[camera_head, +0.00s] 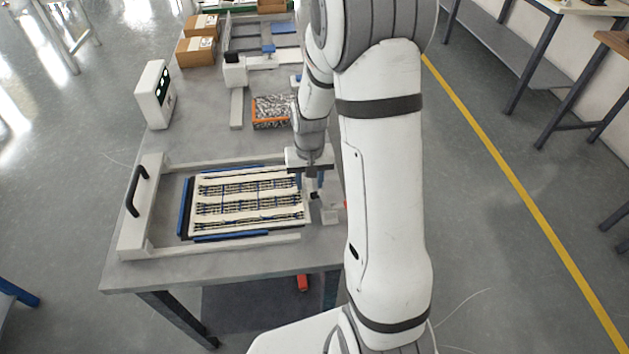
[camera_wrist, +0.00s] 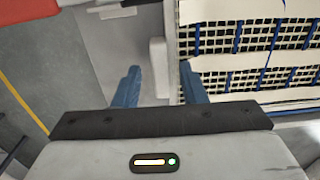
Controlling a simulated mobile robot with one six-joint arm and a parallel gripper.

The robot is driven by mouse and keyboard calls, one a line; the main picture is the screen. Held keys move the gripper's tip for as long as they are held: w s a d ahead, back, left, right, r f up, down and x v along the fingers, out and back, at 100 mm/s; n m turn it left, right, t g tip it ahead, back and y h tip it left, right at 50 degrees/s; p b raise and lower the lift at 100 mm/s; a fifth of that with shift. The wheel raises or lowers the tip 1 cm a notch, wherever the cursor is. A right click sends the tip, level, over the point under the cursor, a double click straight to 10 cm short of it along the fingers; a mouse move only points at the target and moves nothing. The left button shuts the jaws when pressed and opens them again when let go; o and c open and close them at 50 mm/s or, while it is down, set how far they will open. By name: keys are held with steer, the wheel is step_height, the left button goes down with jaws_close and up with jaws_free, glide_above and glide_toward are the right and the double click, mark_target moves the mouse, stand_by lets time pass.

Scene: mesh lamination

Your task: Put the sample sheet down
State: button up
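The sample sheet (camera_head: 247,190) is a mesh panel with pale strips, dark grid bands and thin blue lines. In the head view it lies flat within blue edge bars on the table's near part. In the wrist view the sheet (camera_wrist: 258,55) fills the upper right. My gripper (camera_head: 312,186) is low at the sheet's right edge.
A white frame with a black handle (camera_head: 136,191) stands left of the sheet. Behind are a white display box (camera_head: 153,95), an orange-edged tray (camera_head: 271,111) and cardboard boxes (camera_head: 196,50). Bare grey table (camera_head: 200,140) lies between. My arm hides part of the table's right side.

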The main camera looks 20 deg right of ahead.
step_height(320, 180, up, 11)
steer(key=s+a+r+n+t, duration=0.1)
steer(key=s+r, duration=0.3)
steer(key=s, duration=0.4)
steer(key=s+a+r+n+t, duration=0.1)
steer(key=s+r, duration=0.3)
steer(key=s, duration=0.5)
steer(key=shift+s+a+t, duration=0.3)
steer(key=shift+a, duration=0.15)
steer(key=shift+s, duration=0.15)
steer(key=shift+c, duration=0.2)
